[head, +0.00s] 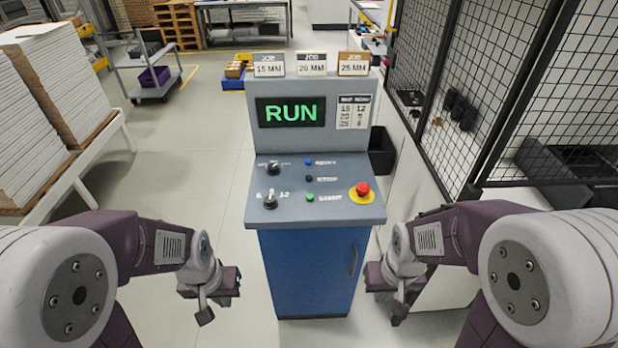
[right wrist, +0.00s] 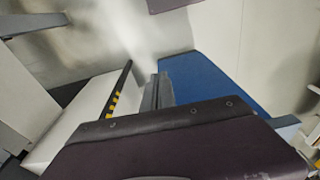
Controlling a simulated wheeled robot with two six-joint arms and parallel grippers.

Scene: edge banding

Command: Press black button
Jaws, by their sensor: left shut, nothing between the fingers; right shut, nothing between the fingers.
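The black button (head: 309,179) sits on the sloped top of the grey control panel (head: 258,208), between a blue button (head: 308,162) above it and a green button (head: 310,197) below it. My left gripper (head: 205,314) hangs low to the left of the blue cabinet, shut and empty, apart from the panel. My right gripper (head: 398,318) hangs low to the right of the cabinet, shut and empty. Neither gripper touches the panel. In the right wrist view the blue cabinet side (right wrist: 203,82) shows behind the gripper; the buttons are not in that view.
The screen (head: 290,112) reads RUN in green. Stacked boards (head: 60,90) stand left, and a mesh fence (head: 480,80) stands right.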

